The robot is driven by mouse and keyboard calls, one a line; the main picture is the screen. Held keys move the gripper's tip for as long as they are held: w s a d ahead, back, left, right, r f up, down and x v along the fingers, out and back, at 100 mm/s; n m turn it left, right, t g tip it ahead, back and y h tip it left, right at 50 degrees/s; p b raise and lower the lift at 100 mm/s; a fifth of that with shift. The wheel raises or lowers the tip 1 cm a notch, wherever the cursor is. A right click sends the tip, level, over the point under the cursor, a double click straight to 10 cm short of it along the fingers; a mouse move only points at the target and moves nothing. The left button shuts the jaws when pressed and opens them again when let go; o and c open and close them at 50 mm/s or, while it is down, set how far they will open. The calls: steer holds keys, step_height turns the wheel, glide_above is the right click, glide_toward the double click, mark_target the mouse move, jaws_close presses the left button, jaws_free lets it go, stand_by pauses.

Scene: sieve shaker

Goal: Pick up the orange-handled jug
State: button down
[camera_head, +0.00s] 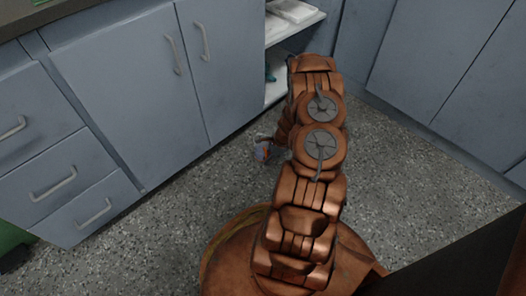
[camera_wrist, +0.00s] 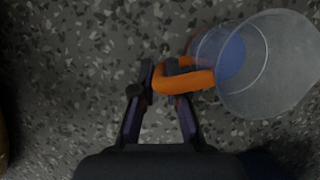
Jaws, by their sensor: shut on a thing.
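The orange-handled jug (camera_wrist: 268,68) shows in the wrist view at the upper right. It is a clear vessel with a blue patch inside, and its orange handle (camera_wrist: 184,82) points left toward my gripper. My gripper (camera_wrist: 166,72) is shut on the handle near its left end. The speckled floor shows behind the jug; I cannot tell how far above it the jug is.
Grey-blue cabinets with drawers (camera_head: 55,185) stand at the left. An open white shelf (camera_head: 277,93) holds a few items behind my arm. More cabinets (camera_head: 430,70) stand at the right. Speckled floor (camera_head: 395,170) is clear right of my arm.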

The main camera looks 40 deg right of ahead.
steer(key=shift+r, duration=0.25)
stand_by(0.4)
steer(key=shift+r+p, duration=1.1)
steer(key=shift+r, duration=0.5)
steer(key=shift+a+r, duration=0.1)
steer(key=shift+a, duration=0.05)
steer(key=s+a+p, duration=0.1)
steer(key=s+a, duration=0.3)
steer(key=a, duration=0.2)
steer(key=s+a+r+p, duration=0.1)
steer(key=s+a+p, duration=0.1)
steer(key=s+a, duration=0.2)
steer(key=shift+s+a, duration=0.15)
steer(key=shift+a, duration=1.2)
steer(key=shift+a+r, duration=0.1)
